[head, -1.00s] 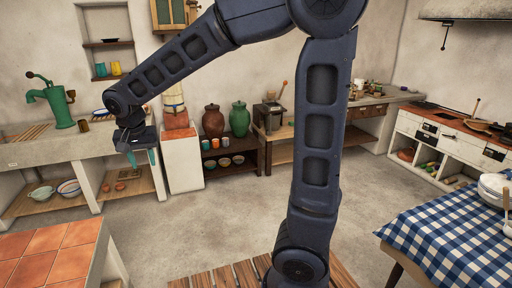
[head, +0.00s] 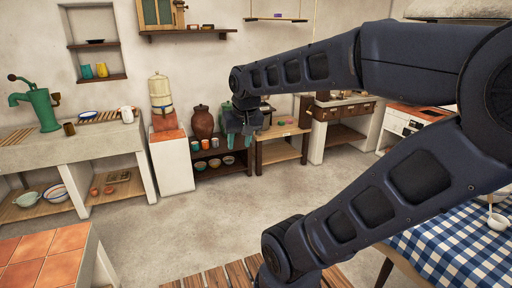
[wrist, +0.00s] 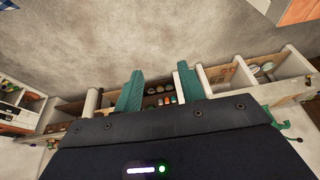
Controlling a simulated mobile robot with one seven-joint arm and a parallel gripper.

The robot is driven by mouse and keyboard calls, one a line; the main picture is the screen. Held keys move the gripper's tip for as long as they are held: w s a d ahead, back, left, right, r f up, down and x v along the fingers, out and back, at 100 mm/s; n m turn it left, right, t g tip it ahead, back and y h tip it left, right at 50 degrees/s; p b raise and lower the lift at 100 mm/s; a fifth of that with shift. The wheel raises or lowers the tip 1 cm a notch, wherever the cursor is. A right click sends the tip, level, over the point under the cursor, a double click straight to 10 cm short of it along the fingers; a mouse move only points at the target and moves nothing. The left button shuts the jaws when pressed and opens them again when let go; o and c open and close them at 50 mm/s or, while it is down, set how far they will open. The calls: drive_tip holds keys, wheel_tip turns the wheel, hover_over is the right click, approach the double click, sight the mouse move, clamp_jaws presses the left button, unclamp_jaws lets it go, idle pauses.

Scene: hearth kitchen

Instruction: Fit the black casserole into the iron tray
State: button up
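My gripper (head: 240,138) hangs in front of the dark shelf unit in the head view. In the wrist view its two teal fingers (wrist: 160,72) are spread apart with nothing between them. I cannot make out a black casserole in either current view; my arm covers part of the stove area. A small dark flat tray (head: 118,177) lies on the low shelf under the sink counter; I cannot tell whether it is the iron tray. A small black dish (head: 95,41) sits in the wall niche.
A stone counter with a green pump (head: 38,108) stands at the left. A brown jar (head: 202,122) stands on the shelf unit. A blue checked table (head: 455,240) is at the lower right, a tiled block (head: 45,262) at the lower left. The floor (head: 190,225) between is open.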

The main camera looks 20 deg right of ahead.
drive_tip(key=shift+t, duration=0.3)
drive_tip(key=s+d, duration=0.2)
drive_tip(key=s+d+f, duration=0.1)
drive_tip(key=s, duration=0.1)
drive_tip(key=shift+d, duration=0.4)
idle(0.7)
